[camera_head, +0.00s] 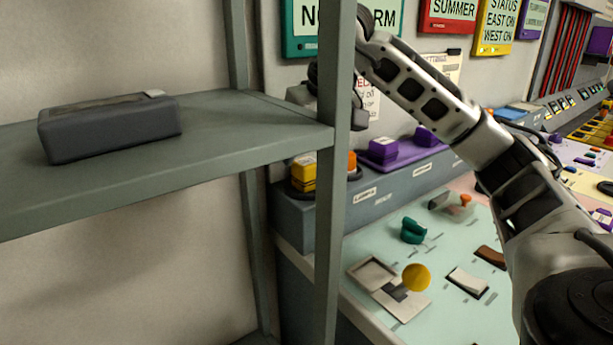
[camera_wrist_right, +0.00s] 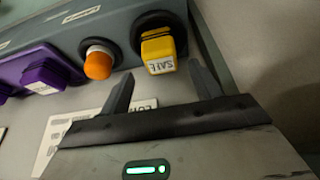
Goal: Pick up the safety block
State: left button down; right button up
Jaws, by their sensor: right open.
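The safety block is a yellow block (camera_wrist_right: 158,51) marked SAFE, seated at a round black base on the grey panel in the right wrist view. It also shows in the head view as a yellow block (camera_head: 303,173) just left of the shelf post. My right gripper (camera_wrist_right: 161,72) is open, its two fingers apart and pointing at the block. The block lies between and beyond the fingertips, with nothing held. In the head view my right gripper (camera_head: 306,94) is above the block, partly hidden by the post. My left gripper is not in view.
An orange knob (camera_wrist_right: 98,63) sits close beside the block, with purple blocks (camera_wrist_right: 41,78) farther left. A grey shelf post (camera_head: 337,200) stands in front of the panel. A dark case (camera_head: 110,130) lies on the shelf (camera_head: 230,150).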

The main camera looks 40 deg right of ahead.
aim_at(305, 160)
jog(key=x, duration=0.4)
jog(key=shift+a+f, duration=0.1)
jog(key=shift+f, duration=0.15)
jog(key=c, duration=1.1)
jog(key=shift+r, duration=0.15)
